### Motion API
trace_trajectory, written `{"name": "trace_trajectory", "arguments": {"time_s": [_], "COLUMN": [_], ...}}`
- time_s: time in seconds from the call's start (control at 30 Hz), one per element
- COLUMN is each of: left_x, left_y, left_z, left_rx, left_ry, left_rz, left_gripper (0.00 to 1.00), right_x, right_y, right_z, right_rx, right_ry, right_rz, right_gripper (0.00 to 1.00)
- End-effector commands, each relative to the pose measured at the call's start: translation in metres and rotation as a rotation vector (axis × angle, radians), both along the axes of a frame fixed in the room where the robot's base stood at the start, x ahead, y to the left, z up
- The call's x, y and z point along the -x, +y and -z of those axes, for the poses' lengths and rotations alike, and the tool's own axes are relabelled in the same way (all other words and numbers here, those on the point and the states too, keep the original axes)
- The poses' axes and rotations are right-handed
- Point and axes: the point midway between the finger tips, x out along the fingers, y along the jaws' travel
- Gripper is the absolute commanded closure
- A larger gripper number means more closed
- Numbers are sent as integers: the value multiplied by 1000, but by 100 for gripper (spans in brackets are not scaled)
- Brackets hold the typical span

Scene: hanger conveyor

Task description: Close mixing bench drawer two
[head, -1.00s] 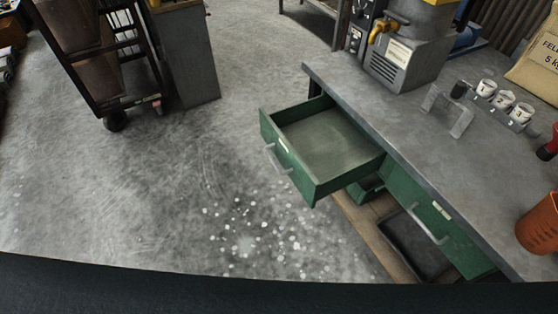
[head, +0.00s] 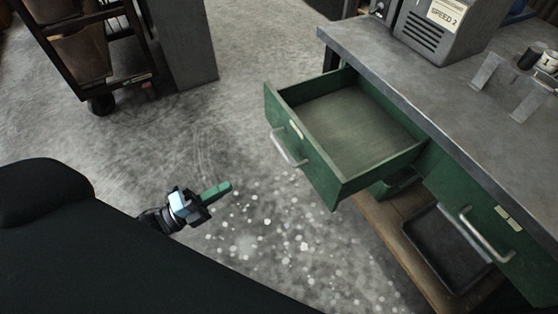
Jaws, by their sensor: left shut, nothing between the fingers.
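A green drawer (head: 350,133) stands pulled out from the mixing bench (head: 400,70), empty, with a grey bar handle (head: 285,148) on its front panel. A second green drawer front (head: 490,215) to its right sits flush in the bench and has its own handle. No number is readable on either label. My left gripper (head: 222,190) is shut and empty over the floor, to the lower left of the open drawer and apart from it; its green fingers point right. My right gripper is not in view.
Below are a wooden shelf (head: 395,235) and a dark tray (head: 440,245). A rack trolley (head: 95,60) and grey cabinet (head: 180,45) stand at upper left. The speckled floor is clear.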

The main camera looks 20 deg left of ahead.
Motion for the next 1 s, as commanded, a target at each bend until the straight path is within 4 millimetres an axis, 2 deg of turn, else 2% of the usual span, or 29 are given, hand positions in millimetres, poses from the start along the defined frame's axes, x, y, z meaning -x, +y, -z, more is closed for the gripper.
{"name": "trace_trajectory", "arguments": {"time_s": [0.27,0.7,1.0], "left_x": [-14,-77,-105], "left_y": [-11,-58,-80], "left_z": [-5,-21,-27], "left_rx": [4,4,4], "left_ry": [0,1,3], "left_rz": [-1,-2,-2], "left_gripper": [100,100,100], "right_x": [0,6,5], "right_y": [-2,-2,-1], "right_z": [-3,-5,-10], "right_rx": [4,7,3], "right_ry": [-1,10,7], "right_rz": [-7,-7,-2], "right_gripper": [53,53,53]}}
